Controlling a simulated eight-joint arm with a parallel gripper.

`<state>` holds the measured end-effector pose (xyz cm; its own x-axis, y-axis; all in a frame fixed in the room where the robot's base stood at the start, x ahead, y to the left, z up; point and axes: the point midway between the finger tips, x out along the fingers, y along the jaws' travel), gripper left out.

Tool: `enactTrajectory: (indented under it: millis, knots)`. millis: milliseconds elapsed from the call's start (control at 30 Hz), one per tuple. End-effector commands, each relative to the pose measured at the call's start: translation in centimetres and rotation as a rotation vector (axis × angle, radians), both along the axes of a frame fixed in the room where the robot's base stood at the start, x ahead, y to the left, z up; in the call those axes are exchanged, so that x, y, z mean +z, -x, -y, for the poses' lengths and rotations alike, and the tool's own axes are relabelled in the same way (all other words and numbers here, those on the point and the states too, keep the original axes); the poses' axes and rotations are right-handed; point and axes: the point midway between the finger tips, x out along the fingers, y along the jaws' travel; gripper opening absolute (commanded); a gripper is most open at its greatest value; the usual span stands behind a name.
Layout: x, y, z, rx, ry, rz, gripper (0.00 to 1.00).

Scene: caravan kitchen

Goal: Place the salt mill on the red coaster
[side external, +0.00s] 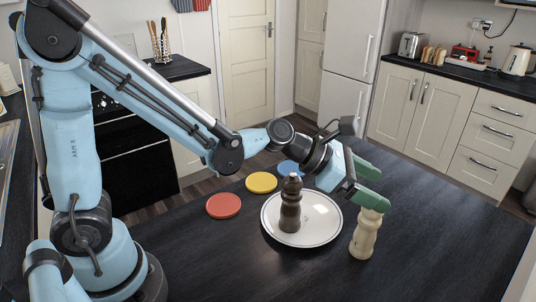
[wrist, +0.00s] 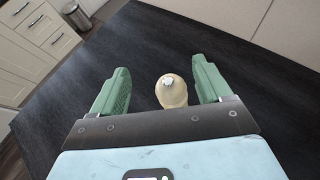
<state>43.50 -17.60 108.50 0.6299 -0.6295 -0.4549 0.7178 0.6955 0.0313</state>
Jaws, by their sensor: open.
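The pale cream mill (side external: 365,236), which I take as the salt mill, stands upright on the dark table, right of the white plate. The red coaster (side external: 223,206) lies flat and empty, left of the plate. My gripper (side external: 375,188) is open, with green fingers at the height of the cream mill's top; the near finger hides part of that top. In the wrist view the cream mill (wrist: 172,93) shows between the spread fingers of my gripper (wrist: 161,68), with a gap on each side. I cannot tell whether its top is fully between them.
A dark brown mill (side external: 290,207) stands on the white plate (side external: 322,222), between the cream mill and the red coaster. A yellow coaster (side external: 261,182) and a blue coaster (side external: 289,167) lie behind the plate. The table's front right is clear.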

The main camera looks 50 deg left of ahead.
Motion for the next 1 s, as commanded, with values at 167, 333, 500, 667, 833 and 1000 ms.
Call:
enactTrajectory:
  millis: [167,333,500,667,833,1000]
  knots:
    - [0.3,-0.2,-2.7,-0.186,-0.146,-0.088,0.78]
    - [1.3,0.9,-5.3,-0.352,-0.227,-0.158,0.78]
    - [1.7,1.7,-6.2,-0.432,-0.253,-0.19,0.78]
    - [0.2,1.3,-4.7,-0.442,-0.255,-0.191,0.78]
    - [-1.8,0.7,-2.8,-0.44,-0.254,-0.191,0.78]
    - [-2.9,0.3,-1.8,-0.437,-0.254,-0.19,0.78]
